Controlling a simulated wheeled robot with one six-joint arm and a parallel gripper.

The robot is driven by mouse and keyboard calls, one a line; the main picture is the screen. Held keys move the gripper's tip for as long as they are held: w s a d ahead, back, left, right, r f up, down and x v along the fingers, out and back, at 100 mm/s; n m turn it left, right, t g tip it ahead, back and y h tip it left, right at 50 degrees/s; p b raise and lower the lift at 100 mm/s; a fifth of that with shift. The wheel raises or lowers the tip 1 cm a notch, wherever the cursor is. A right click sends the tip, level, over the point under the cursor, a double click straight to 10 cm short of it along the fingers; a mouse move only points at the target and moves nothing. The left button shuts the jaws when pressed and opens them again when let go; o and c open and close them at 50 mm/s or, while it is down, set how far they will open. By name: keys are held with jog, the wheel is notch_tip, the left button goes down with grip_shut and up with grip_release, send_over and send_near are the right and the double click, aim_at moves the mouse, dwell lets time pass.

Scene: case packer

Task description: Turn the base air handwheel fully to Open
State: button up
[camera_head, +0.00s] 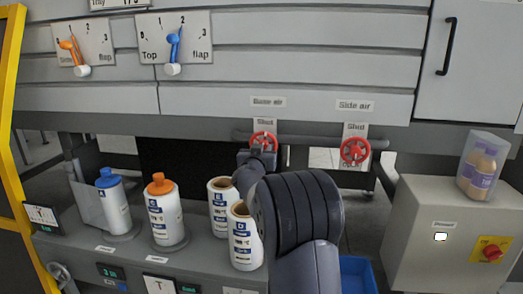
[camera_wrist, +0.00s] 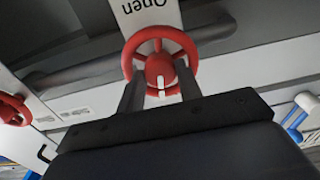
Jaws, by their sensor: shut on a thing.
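The base air handwheel (camera_head: 263,137) is a red wheel on a grey pipe under the "Base air" label (camera_head: 268,101). A plate with "Shut" at its top is behind it. My gripper (camera_head: 260,151) is at the wheel's lower front, hiding part of it. In the wrist view, the red rim and hub of the handwheel (camera_wrist: 160,44) show, with a white mark on the wheel. The two fingers of my gripper (camera_wrist: 160,80) are on either side of the hub, shut on the wheel. An "Open" plate (camera_wrist: 148,8) appears upside down beyond it.
The red side air handwheel (camera_head: 355,151) is to the right on the same pipe (camera_head: 310,139). Several white bottles, one orange-capped (camera_head: 165,215), stand on a grey ledge at lower left. A grey cabinet (camera_head: 415,225) with a red switch is at right.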

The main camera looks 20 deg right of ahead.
jog(key=shift+m+b, duration=5.55)
jog(key=shift+m, duration=11.25)
jog(key=o, duration=1)
jog(key=shift+c, duration=0.2)
